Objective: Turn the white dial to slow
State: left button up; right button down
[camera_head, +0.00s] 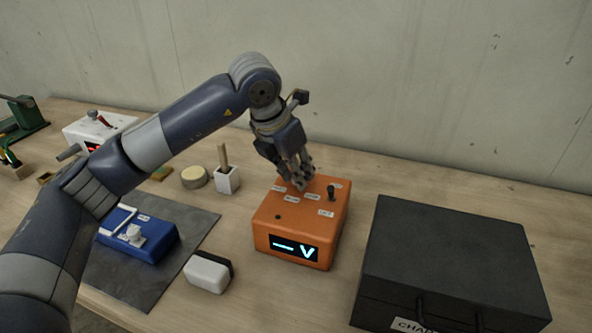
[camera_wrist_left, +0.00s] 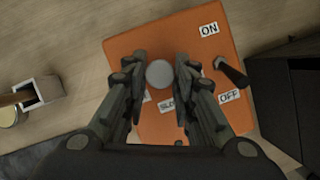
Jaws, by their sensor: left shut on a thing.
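The white dial (camera_wrist_left: 159,73) shows as a round, pale grey-white knob between my left fingers in the left wrist view. It sits on top of an orange box (camera_head: 270,228) with a lit display on its front. My left gripper (camera_head: 302,183) reaches down onto the box top and is shut on the dial, hiding it in the head view. A label reading SLOW (camera_wrist_left: 167,105) is partly covered by the fingers. A black lever (camera_wrist_left: 230,72) stands between the ON and OFF labels. My right gripper is not in view.
A black case (camera_head: 450,250) stands right of the orange box. A blue device (camera_head: 139,236) rests on a dark mat (camera_head: 190,232) to the left, with a white and black block (camera_head: 207,273) nearby. A white holder (camera_head: 227,180) stands behind.

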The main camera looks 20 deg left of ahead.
pick_arm(q)
jog(key=shift+a+m+h+b, duration=0.1)
jog(key=shift+m+h+b, duration=0.3)
jog(key=shift+m, duration=0.6)
jog(key=m+g, duration=0.1)
jog(key=m, duration=0.1)
jog(key=shift+w+m+h, duration=0.15)
jog(key=shift+m+h, duration=0.25)
jog(key=m+g, duration=0.1)
jog(key=m, duration=0.1)
jog(key=m+p, duration=0.1)
jog(key=m, duration=0.1)
jog(key=shift+w+a+r+m+g+h, duration=0.1)
jog(key=shift+w+m+g+h, duration=0.05)
jog(key=shift+m+g+h, duration=0.25)
jog(key=shift+m+g, duration=0.3)
jog(key=shift+m, duration=0.6)
jog(key=o, duration=1.1)
jog(key=shift+c, duration=0.2)
